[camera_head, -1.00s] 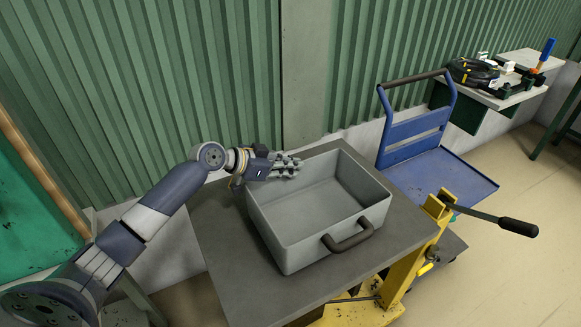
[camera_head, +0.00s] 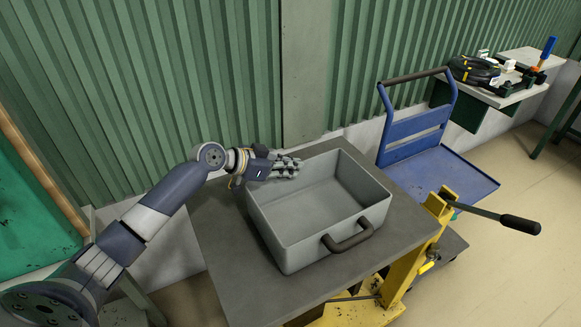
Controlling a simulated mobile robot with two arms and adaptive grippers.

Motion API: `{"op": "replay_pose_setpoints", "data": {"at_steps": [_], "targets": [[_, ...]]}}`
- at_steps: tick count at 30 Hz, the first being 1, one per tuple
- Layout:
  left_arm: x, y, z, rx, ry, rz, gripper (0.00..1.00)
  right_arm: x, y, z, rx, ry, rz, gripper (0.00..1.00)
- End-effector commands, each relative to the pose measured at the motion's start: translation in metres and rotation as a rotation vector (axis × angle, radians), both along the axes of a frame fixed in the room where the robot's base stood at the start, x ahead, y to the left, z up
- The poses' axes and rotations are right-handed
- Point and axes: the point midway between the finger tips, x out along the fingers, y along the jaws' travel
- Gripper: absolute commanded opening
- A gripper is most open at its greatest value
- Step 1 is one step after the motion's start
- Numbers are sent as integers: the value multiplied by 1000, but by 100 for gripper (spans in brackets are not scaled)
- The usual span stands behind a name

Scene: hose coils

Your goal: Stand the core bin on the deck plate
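The core bin (camera_head: 316,200) is a grey, open-topped, empty box with a dark handle (camera_head: 348,237) on its near side. It stands upright on a flat grey plate (camera_head: 229,268) on top of a yellow lift. My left gripper (camera_head: 288,167) is at the bin's far left side, its fingers by the rim. The fingers and wrist cover that part of the rim, so whether they are closed on anything is unclear. My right gripper is out of view.
A blue platform trolley (camera_head: 438,172) stands right of the lift, its deck empty. The lift's black-gripped lever (camera_head: 519,224) sticks out to the right. A bench (camera_head: 506,98) with a black hose coil (camera_head: 474,70) stands behind. A green corrugated wall (camera_head: 230,70) rises close behind the bin.

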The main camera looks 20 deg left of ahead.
Motion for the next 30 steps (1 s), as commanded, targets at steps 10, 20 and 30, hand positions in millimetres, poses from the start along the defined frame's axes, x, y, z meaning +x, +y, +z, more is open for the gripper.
{"op": "replay_pose_setpoints", "data": {"at_steps": [10, 20, 30], "targets": [[1, 0, 2, -4, -3, 1, 28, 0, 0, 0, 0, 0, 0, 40], [-1, 0, -2, 3, 3, -1, 28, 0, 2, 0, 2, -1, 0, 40], [-1, 1, 0, 1, 1, 0, 28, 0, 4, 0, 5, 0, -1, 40]]}}
